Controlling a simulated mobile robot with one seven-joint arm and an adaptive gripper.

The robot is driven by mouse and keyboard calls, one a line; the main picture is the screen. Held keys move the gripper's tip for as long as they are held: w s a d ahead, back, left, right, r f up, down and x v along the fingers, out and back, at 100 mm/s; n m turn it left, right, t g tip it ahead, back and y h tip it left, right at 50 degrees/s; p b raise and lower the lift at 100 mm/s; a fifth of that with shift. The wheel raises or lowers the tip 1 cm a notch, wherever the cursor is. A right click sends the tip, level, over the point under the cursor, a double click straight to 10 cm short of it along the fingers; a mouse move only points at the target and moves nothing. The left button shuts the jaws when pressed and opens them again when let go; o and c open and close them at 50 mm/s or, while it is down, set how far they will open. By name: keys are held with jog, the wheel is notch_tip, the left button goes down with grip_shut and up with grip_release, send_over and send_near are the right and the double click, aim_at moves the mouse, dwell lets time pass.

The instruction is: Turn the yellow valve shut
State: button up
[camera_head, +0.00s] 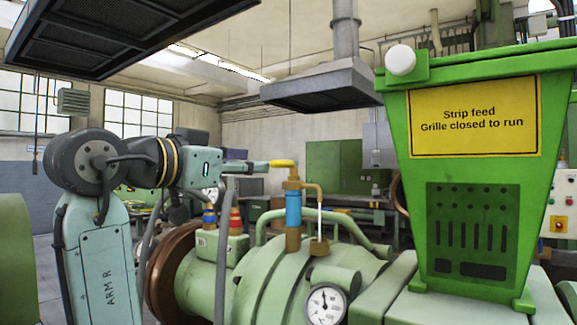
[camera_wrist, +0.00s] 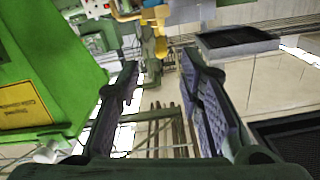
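The yellow valve handle (camera_head: 282,163) sticks out to the left from the top of a brass valve (camera_head: 293,184) in the head view. A blue section (camera_head: 293,208) of the upright pipe is below it. My gripper (camera_head: 262,166) reaches in from the left, level with the handle, and its tip appears at or very near the handle's left end; contact cannot be told. In the wrist view my gripper (camera_wrist: 161,63) has its two fingers apart, with a gap between them. A yellow-orange shape (camera_wrist: 157,8) shows at the top there; I cannot tell whether it is the handle.
A green hopper (camera_head: 473,170) with a yellow sign (camera_head: 474,117) stands right of the valve; it fills the wrist view's left side (camera_wrist: 45,65). Below the valve are the green extruder barrel (camera_head: 265,265) and a round gauge (camera_head: 324,304). An extraction hood (camera_head: 320,85) hangs above.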

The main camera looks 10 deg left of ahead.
aim_at(271, 164)
jog(key=p+x, duration=0.3)
jog(key=x, duration=0.7)
grip_shut()
dwell(0.7)
